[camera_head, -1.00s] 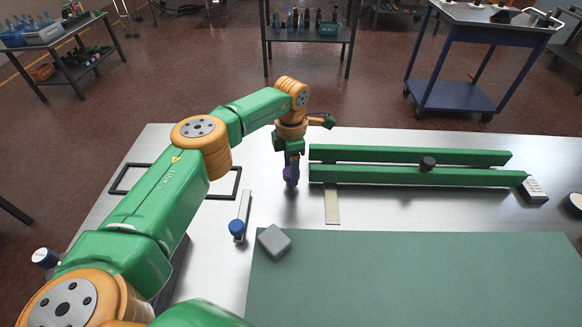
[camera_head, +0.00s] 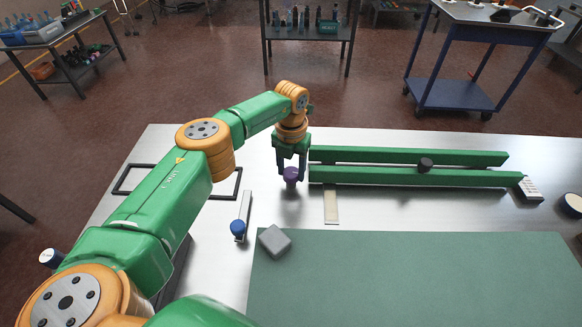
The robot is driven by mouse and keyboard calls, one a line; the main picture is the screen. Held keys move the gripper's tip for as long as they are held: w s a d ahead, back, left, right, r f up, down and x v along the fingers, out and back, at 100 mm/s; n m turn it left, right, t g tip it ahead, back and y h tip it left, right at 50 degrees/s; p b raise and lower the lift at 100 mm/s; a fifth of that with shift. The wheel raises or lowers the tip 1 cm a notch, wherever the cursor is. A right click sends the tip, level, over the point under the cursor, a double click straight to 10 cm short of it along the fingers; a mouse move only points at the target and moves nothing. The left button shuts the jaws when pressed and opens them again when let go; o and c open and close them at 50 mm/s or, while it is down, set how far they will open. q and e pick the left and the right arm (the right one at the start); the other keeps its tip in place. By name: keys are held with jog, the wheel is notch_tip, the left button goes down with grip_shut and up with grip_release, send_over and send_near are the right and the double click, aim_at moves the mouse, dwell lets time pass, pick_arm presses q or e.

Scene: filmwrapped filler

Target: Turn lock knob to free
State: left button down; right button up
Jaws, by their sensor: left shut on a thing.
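My left gripper (camera_head: 291,176) points straight down at the left end of the green rails. Its two fingers stand on either side of a purple knob (camera_head: 291,174) and are shut on it. The knob's lower part shows between and below the fingertips. Two long green rails (camera_head: 400,178) lie parallel on the metal table to the right of the gripper. A dark round knob (camera_head: 425,164) sits between the rails, right of their middle. My right gripper is not in view.
On the metal table (camera_head: 205,215) lie a black frame (camera_head: 130,180), a blue-ended bar (camera_head: 238,229), a beige strip (camera_head: 331,206), a grey block (camera_head: 274,241) and a white labelled block (camera_head: 530,189). A green mat (camera_head: 420,280) covers the front and is mostly clear.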

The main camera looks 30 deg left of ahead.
pick_arm(q)
jog(key=shift+r+n, duration=0.1)
jog(key=shift+n, duration=0.9)
jog(key=shift+c, duration=1.3)
grip_release()
